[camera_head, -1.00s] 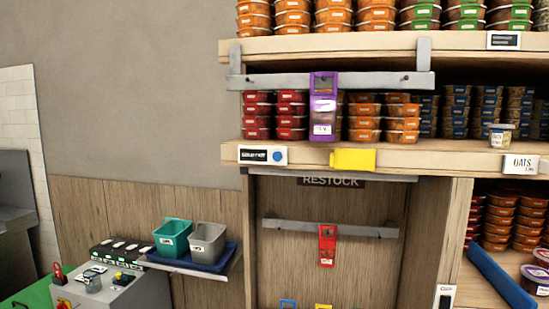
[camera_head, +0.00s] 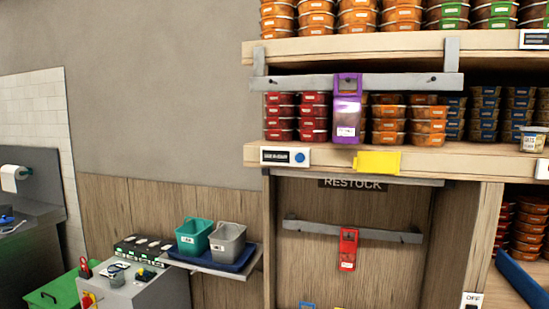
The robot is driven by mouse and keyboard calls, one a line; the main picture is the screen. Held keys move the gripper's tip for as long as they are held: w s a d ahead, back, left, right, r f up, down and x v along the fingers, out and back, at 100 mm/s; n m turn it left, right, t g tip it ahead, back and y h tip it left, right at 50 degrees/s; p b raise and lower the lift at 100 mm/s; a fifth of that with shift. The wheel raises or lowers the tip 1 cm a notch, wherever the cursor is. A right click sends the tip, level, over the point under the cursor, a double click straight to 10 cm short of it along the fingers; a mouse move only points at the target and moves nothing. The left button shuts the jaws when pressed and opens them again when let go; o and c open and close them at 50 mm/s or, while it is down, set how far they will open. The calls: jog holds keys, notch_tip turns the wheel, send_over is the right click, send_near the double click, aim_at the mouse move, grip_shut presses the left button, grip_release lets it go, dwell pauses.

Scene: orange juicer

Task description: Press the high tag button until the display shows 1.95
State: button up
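A white tag with a dark display (camera_head: 284,155) and a round blue button (camera_head: 300,157) is fixed to the front edge of the upper shelf, left of a yellow tag. The characters on the display are too small to read. A second white tag (camera_head: 472,299) with a dark display sits low at the right of the restock bay, cut off by the bottom edge. My gripper is not in view.
A purple holder (camera_head: 347,108) hangs on a grey rail above the shelf edge, and a red one (camera_head: 348,249) hangs on a lower rail. A small ledge holds a teal bin (camera_head: 194,236) and a grey bin (camera_head: 227,241). The wall left of the shelf is bare.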

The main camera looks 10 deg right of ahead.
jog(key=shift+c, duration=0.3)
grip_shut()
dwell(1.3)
